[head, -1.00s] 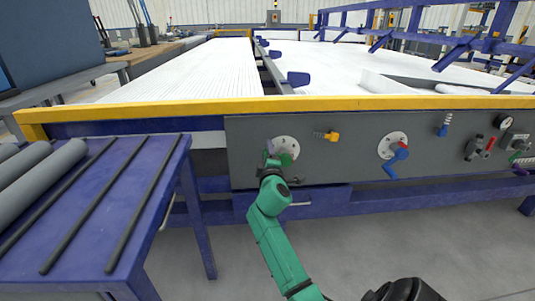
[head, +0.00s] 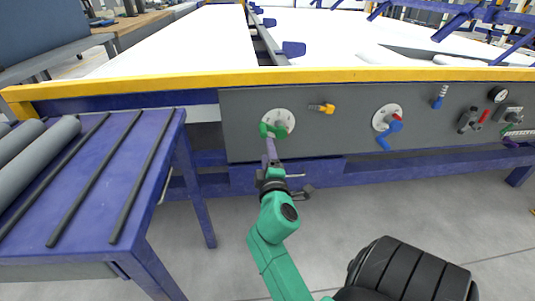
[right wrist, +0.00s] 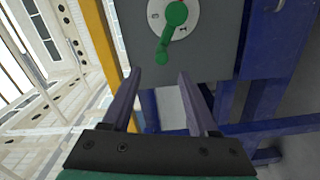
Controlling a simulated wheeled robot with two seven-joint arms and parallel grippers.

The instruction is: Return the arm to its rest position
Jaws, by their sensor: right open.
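My right arm, green, rises from the bottom of the head view. Its gripper (head: 269,147) is open and empty just below the green-handled valve (head: 277,124) on the grey control panel. In the right wrist view the two purple fingers (right wrist: 159,76) stand apart with nothing between them. The green handle (right wrist: 170,32) shows beyond the fingertips, clear of them, in front of its round white dial. My left gripper is not in view.
The grey panel (head: 350,110) also carries a yellow lever (head: 325,108), a blue-handled valve (head: 388,128) and several small controls. A blue table (head: 135,190) with grey pipes (head: 40,155) stands at left. A yellow rail (head: 300,77) runs above the panel. Open floor (head: 400,215) lies at right.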

